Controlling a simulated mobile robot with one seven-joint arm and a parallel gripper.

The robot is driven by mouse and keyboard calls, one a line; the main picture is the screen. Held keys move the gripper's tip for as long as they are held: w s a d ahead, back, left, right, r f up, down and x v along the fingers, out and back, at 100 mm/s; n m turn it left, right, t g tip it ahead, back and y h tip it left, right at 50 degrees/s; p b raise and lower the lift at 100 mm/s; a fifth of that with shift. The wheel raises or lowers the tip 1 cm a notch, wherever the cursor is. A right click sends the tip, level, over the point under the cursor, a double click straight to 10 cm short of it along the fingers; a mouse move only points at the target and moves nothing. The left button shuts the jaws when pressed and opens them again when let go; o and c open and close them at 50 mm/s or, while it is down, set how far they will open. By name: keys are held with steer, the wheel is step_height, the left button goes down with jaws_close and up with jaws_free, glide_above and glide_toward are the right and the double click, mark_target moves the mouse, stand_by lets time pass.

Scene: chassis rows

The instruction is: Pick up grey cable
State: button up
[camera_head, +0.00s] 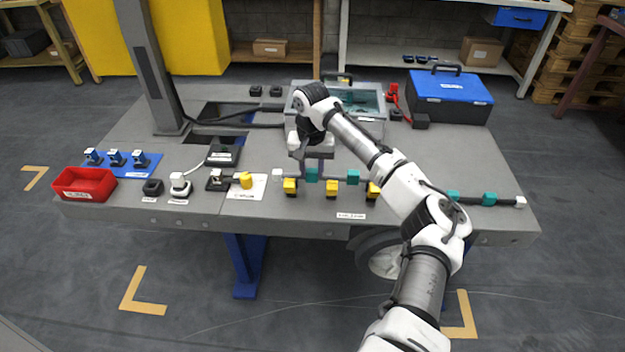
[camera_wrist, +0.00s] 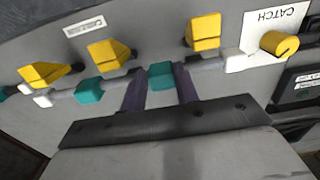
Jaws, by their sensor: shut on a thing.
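The grey cable (camera_head: 331,178) lies along the front of the grey workbench, with white ends and two teal blocks. In the wrist view the cable (camera_wrist: 122,83) runs across the picture beside several yellow clips (camera_wrist: 108,56). My gripper (camera_wrist: 160,76) is shut on the cable at one teal block (camera_wrist: 161,70), one dark finger on each side. In the head view my gripper (camera_head: 312,168) comes down from above at the left teal block (camera_head: 311,175). The yellow clips (camera_head: 331,190) stand close in front of the cable. I cannot tell whether the cable is off the bench.
A second, dark cable with teal blocks (camera_head: 489,198) lies at the right front edge. A yellow peg (camera_head: 246,180) stands by the CATCH label (camera_wrist: 270,22) to the left. A clear-lidded case (camera_head: 370,103) and a blue toolbox (camera_head: 450,92) stand behind. A red bin (camera_head: 84,184) is far left.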

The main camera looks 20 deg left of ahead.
step_height(320, 180, up, 21)
steer(key=p, duration=0.7)
steer(key=shift+r, duration=0.15)
